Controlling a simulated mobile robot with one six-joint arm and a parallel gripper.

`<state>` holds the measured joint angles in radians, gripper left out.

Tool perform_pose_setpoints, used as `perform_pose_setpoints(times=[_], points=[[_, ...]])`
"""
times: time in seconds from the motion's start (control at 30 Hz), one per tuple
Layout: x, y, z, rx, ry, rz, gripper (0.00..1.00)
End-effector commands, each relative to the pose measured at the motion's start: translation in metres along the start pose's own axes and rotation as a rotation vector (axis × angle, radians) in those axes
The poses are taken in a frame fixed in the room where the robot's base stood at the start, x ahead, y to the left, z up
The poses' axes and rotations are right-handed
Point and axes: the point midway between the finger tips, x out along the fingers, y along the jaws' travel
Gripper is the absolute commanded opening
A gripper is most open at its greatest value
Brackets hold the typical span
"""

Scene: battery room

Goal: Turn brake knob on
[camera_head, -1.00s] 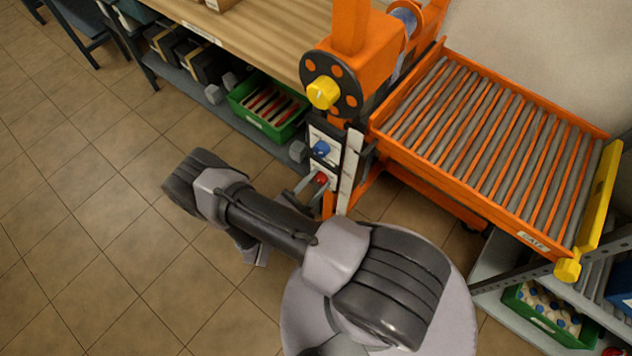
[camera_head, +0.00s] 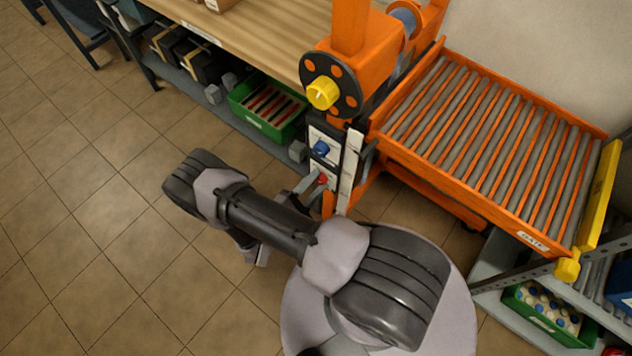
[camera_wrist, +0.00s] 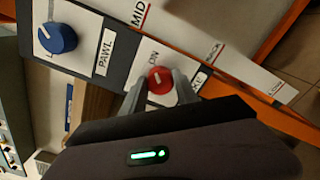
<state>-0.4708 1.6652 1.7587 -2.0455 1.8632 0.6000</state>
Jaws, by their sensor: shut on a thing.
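The brake knob (camera_wrist: 160,79) is red with a white pointer line, set on a white plate. In the wrist view "ON" is printed above it, and the label beside it is partly hidden by a finger, with "KE" readable. My gripper (camera_wrist: 158,88) has one finger on each side of the knob and is shut on it. In the head view the red knob (camera_head: 323,179) shows at the fingertips, low on the orange stand's panel. The pointer's exact setting is hard to read.
A blue knob (camera_wrist: 55,38) labelled PAWL sits beside the brake plate. Above the panel is a yellow knob (camera_head: 322,93) on a black disc. A roller conveyor (camera_head: 490,140) stands to the right, and a wooden bench (camera_head: 250,40) is behind. Tiled floor at left is clear.

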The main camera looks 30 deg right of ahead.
Motion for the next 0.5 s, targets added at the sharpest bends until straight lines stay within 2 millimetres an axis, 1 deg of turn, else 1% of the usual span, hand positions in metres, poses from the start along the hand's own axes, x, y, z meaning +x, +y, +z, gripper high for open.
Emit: perform_pose_setpoints(times=[0.33, 0.37, 0.43, 0.47, 0.5], points=[[-0.0001, -0.0001, 0.0, 0.002, 0.0, 0.0, 0.0], [-0.0001, -0.0001, 0.0, 0.002, 0.0, 0.0, 0.41], [-0.0001, -0.0001, 0.0, 0.002, 0.0, 0.0, 0.55], [-0.0001, -0.0001, 0.0, 0.002, 0.0, 0.0, 0.57], [-0.0001, -0.0001, 0.0, 0.001, 0.0, 0.0, 0.57]])
